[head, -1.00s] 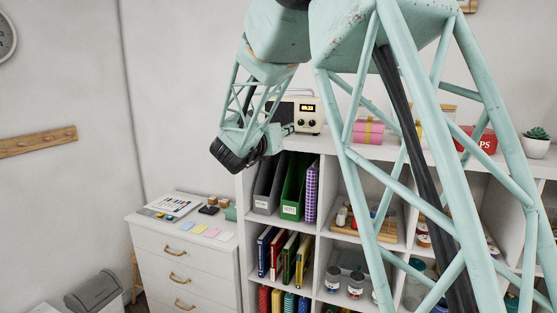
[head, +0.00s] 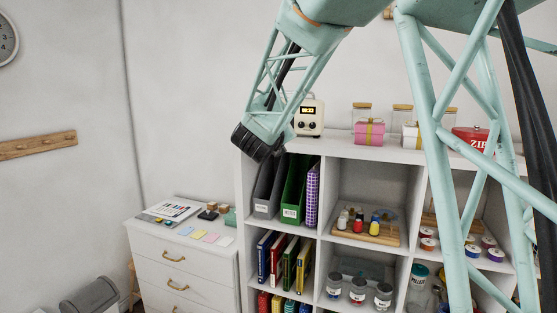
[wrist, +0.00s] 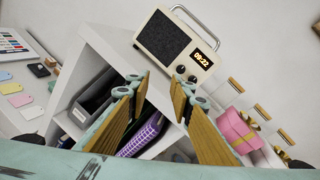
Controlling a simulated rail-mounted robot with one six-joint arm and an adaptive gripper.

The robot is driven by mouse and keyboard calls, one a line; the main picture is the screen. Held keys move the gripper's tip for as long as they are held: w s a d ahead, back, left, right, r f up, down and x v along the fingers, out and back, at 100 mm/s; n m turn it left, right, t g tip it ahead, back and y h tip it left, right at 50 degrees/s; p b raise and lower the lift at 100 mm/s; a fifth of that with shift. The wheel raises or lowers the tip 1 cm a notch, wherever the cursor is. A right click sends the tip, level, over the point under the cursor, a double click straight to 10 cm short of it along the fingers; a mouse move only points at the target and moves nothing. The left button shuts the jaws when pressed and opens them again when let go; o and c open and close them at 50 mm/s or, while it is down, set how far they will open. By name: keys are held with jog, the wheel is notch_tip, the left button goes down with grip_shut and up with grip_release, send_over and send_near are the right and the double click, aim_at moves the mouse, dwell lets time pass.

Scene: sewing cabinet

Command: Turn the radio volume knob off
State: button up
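The cream radio (wrist: 202,58) with a dark speaker grille and a lit clock display stands on top of the white shelf in the wrist view. Two dark knobs, a left knob (wrist: 180,69) and a right knob (wrist: 192,78), sit below the display. My gripper (wrist: 158,79) is open and empty, its two fingers spread wide. The right fingertip appears just below the knobs; I cannot tell the depth gap. The fingers are not clearly visible there.
The white shelf top (head: 345,149) also holds a pink gift box (head: 369,134), glass jars and a red tin (head: 471,138), right of the radio. Binders (head: 294,188) fill the compartment below. A lower drawer cabinet (head: 180,262) stands to the left.

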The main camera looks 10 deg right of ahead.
jog(key=s+a+f+n+g+y+b, duration=0.1)
jog(key=s+f+n+y+b, duration=0.1)
jog(key=s+n, duration=0.3)
jog(key=s+a+f+n+g+y+b, duration=0.1)
jog(key=s+f+n+y+b, duration=0.1)
jog(key=s+n, duration=0.4)
jog(key=shift+s+f+y+b, duration=0.3)
jog(key=shift+s+b, duration=0.3)
jog(key=shift+s, duration=0.2)
dwell(0.3)
jog(key=s+d+f+n+g, duration=0.3)
jog(key=s+f+n, duration=0.3)
jog(key=s, duration=1.2)
jog(key=s+d+f+n+g+b, duration=0.1)
jog(key=s+d+f+n+g, duration=0.2)
jog(key=s, duration=1.5)
jog(key=s+d+f+n+g, duration=0.3)
jog(key=s+f+n, duration=0.6)
jog(key=s, duration=0.9)
jog(key=d+n, duration=0.2)
jog(key=n, duration=0.1)
jog(key=shift+s+d+f+n+g+b, duration=0.2)
jog(key=shift+s+n+g+b, duration=0.05)
jog(key=shift+n+g+b, duration=0.15)
